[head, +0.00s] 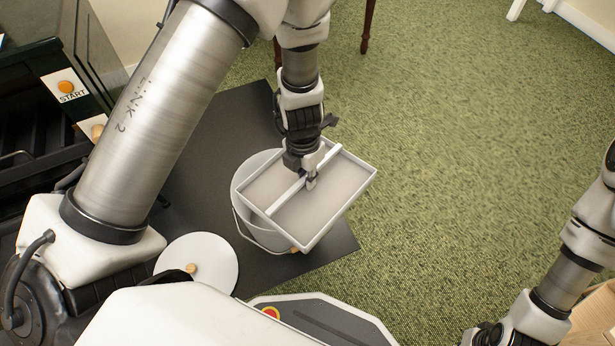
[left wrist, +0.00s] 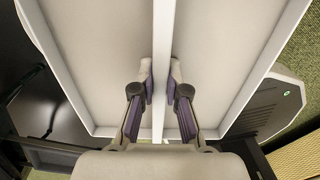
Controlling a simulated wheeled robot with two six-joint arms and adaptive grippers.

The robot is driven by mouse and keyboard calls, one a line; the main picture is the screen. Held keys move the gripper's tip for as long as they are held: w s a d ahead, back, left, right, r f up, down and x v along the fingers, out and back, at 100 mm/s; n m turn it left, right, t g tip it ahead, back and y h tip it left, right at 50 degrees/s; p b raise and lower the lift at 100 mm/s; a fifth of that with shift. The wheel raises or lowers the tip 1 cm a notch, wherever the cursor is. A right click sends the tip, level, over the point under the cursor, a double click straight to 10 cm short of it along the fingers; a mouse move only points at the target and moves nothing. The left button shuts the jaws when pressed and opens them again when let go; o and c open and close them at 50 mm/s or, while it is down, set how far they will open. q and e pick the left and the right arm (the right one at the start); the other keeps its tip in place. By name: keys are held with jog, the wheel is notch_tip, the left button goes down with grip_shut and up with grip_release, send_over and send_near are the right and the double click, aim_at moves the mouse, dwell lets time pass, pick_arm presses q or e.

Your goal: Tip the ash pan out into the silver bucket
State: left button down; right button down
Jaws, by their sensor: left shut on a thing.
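The ash pan (head: 330,205) is a shallow, pale rectangular tray with a bar handle across its middle and a flat grey layer inside. My left gripper (head: 308,182) is shut on that bar handle. In the left wrist view, the two fingers (left wrist: 160,95) close on either side of the bar, and the pan (left wrist: 230,50) fills most of the picture. The pan is above the silver bucket (head: 243,185) and hides much of its mouth. The pan looks about level or only slightly tilted. The jaws of my right gripper are not shown.
The bucket stands on a dark mat (head: 215,150). A round white lid (head: 200,263) with a wooden knob lies left of it. A dark stove-like unit with a START label (head: 65,90) stands at the left. Green carpet (head: 470,130) to the right is clear.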

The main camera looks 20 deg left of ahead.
aim_at(284, 170)
pick_arm(q)
jog(key=a+h+b, duration=0.1)
jog(key=h+b, duration=0.1)
jog(key=b, duration=0.1)
jog(key=a+g+h+b, duration=0.1)
jog(key=h+b, duration=0.2)
jog(key=b, duration=0.1)
jog(key=w+a+f+g+h+b, duration=0.1)
jog(key=h+b, duration=0.2)
jog(key=shift+a+b, duration=0.3)
jog(key=shift+b, duration=0.1)
jog(key=shift+w+a+g+h+b, duration=0.1)
jog(key=shift+a+g+h+b, duration=0.1)
jog(key=shift+g+h+b, duration=0.15)
jog(key=a+r+h+p, duration=0.1)
jog(key=p, duration=0.1)
jog(key=shift+w+r+p, duration=0.1)
jog(key=shift+p, duration=0.3)
jog(key=shift+w+a+f+g+h, duration=0.2)
jog(key=shift+a+f+g+h, duration=0.1)
jog(key=shift+a+h, duration=0.6)
jog(key=shift+h, duration=0.05)
jog(key=shift+w+a+f+g+h, duration=0.15)
jog(key=shift+g+h, duration=0.1)
jog(key=shift+h, duration=0.05)
jog(key=shift+a, duration=0.1)
